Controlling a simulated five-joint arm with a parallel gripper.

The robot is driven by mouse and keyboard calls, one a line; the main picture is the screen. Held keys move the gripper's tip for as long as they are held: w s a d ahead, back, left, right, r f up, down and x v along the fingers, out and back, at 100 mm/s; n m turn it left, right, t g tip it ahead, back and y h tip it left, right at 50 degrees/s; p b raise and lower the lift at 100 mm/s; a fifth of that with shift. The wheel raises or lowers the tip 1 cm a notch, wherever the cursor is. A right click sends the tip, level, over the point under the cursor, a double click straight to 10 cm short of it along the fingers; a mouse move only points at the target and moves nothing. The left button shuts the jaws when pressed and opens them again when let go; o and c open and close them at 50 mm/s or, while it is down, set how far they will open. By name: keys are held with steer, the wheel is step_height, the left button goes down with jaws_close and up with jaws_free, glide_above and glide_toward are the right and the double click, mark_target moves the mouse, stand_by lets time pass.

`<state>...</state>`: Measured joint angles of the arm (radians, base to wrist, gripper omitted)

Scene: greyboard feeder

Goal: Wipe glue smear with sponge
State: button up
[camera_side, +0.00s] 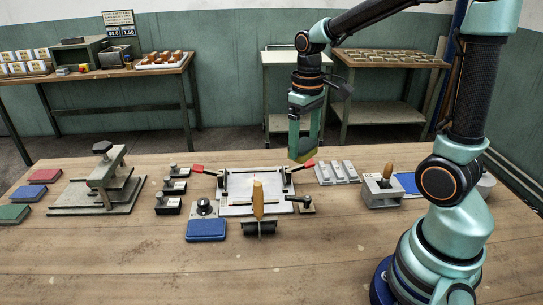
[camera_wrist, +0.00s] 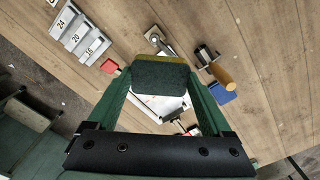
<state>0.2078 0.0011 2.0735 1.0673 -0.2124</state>
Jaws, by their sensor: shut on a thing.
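My gripper (camera_side: 303,152) is raised above the table, over the back edge of the fixture and toward its right side. It is shut on a sponge, dark green with a yellow layer, which shows between the fingers in the wrist view (camera_wrist: 160,75). The sponge is clear of the table. The fixture has a pale plate (camera_side: 238,208) between two red-handled clamps; part of the plate shows behind the sponge in the wrist view (camera_wrist: 172,105). A wooden-handled tool (camera_side: 258,200) stands at the plate's front. I cannot make out the glue smear clearly.
Grey numbered blocks (camera_side: 336,172) and a grey holder with a wooden handle (camera_side: 381,192) stand right of the fixture. Black-based clamps (camera_side: 168,205) and a press (camera_side: 97,197) are to the left. A blue pad (camera_side: 206,230) lies in front. The front table area is clear.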

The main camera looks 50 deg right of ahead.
steer(key=w+d+f+n, duration=0.3)
steer(key=w+f+n, duration=0.55)
steer(key=w, duration=0.35)
steer(key=shift+n, duration=0.25)
steer(key=shift+w+d+f, duration=0.1)
steer(key=shift+d+f, duration=0.05)
steer(key=shift+f, duration=3.6)
steer(key=shift+w+a, duration=0.2)
steer(key=shift+w, duration=0.1)
steer(key=shift+w+a+f, duration=0.15)
steer(key=shift+w+a, duration=0.65)
steer(key=shift+a, duration=0.05)
steer(key=shift+w+a, duration=2.4)
steer(key=shift+s+d, duration=3.6)
steer(key=shift+w+a, duration=0.5)
steer(key=shift+a, duration=0.2)
steer(key=shift+w+a, duration=3)
steer(key=shift+s+d, duration=3.55)
step_height(320, 180, up, 8)
